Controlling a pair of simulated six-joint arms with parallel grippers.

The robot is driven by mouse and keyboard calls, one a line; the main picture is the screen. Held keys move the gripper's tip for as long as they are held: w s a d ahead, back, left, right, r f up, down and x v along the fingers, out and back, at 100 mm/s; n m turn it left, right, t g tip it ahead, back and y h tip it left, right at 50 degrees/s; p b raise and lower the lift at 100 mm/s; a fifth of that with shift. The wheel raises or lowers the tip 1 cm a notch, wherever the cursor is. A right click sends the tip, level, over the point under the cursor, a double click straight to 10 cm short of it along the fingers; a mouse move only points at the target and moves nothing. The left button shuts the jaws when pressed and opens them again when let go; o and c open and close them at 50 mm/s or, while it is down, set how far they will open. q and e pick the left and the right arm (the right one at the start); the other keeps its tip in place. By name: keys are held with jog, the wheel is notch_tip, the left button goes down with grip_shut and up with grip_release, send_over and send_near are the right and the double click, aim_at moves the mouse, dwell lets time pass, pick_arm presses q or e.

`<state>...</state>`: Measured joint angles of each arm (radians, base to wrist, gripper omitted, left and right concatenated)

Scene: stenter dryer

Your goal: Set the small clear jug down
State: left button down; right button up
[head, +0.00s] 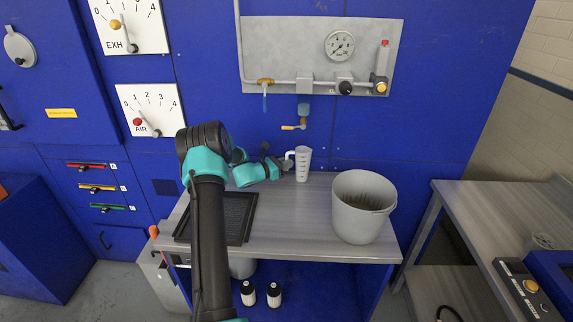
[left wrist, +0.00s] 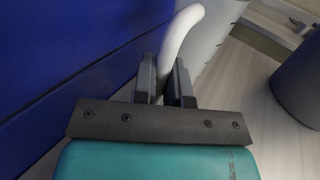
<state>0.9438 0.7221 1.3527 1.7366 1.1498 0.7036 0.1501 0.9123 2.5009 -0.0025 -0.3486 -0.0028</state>
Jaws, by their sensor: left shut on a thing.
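The small clear jug (head: 303,165) is whitish with dark graduation marks and stands upright at the back of the grey bench (head: 290,235), near the blue wall. I cannot tell whether its base touches the bench top. Its handle (left wrist: 176,40) faces left, towards my left gripper (head: 287,164). In the left wrist view my left gripper (left wrist: 166,82) has its two fingers on either side of the handle, shut on it. Part of the jug body (left wrist: 210,30) shows behind the handle. My right gripper is in neither view.
A grey bucket (head: 360,222) stands on the bench to the right of the jug. A black ribbed tray (head: 238,218) lies at the left. A tap (head: 265,86) and a yellow-handled valve (head: 293,127) are on the wall above. The bench front middle is clear.

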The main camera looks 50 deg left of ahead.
pick_arm(q)
jog(key=shift+f, duration=0.1)
jog(key=c, duration=1.2)
grip_release()
jog(key=shift+o, duration=0.2)
jog(key=s, duration=0.4)
jog(key=s+a, duration=0.1)
jog(key=s, duration=0.3)
jog(key=s+a, duration=0.1)
jog(key=s, duration=0.2)
jog(key=shift+s+a, duration=0.15)
jog(key=shift+s, duration=0.25)
